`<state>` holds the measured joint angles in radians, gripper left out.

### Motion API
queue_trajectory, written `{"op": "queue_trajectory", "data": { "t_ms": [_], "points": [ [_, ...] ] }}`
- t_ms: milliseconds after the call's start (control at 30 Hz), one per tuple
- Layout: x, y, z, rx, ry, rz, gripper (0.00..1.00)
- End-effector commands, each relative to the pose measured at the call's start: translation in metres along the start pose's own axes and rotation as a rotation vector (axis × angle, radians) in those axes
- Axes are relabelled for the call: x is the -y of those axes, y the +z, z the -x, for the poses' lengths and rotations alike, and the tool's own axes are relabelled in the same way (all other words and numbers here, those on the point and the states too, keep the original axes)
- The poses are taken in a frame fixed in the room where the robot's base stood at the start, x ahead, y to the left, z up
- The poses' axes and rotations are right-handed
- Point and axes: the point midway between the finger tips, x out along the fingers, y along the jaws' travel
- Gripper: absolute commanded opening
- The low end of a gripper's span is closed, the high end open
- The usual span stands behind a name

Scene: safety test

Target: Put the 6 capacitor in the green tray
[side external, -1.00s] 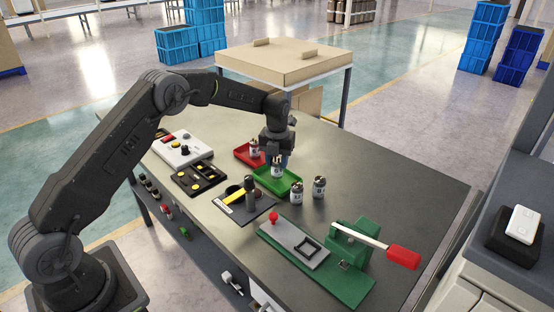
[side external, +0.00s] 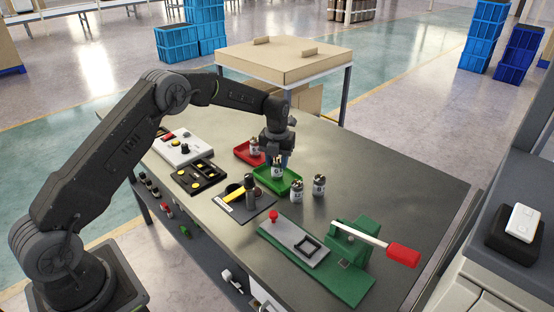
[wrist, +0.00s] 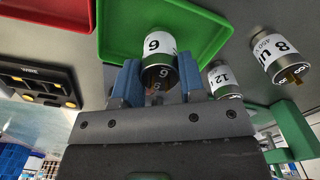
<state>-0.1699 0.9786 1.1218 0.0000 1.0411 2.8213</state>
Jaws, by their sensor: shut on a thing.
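The capacitor marked 6 (wrist: 158,46) is between the blue fingers of my gripper (wrist: 160,82) in the wrist view. My gripper (side external: 278,158) is shut on it. In the side view this capacitor (side external: 277,171) is upright, over or in the green tray (side external: 294,185); I cannot tell whether it touches the tray floor. The green tray also fills the upper part of the wrist view (wrist: 115,35).
The capacitors marked 12 (wrist: 222,80) and 8 (wrist: 275,52) stand right of the green tray. A green lever press (side external: 345,280) and a dark tool stand (side external: 240,208) are nearer the camera.

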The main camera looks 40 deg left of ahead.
Motion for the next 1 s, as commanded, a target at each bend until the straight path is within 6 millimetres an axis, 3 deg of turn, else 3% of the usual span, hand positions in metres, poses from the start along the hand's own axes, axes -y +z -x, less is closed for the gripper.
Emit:
{"op": "queue_trajectory", "data": {
  "t_ms": [467,500,767,1000],
  "points": [
    [0.0000,0.0000,-0.0069,0.000,0.000,0.000,0.13],
    [0.0000,0.0001,-0.0066,0.000,0.000,0.000,0.41],
    [0.0000,0.0000,-0.0065,0.000,0.000,0.000,0.66],
    [0.0000,-0.0001,-0.0063,0.000,0.000,0.000,0.67]
  ]
}}
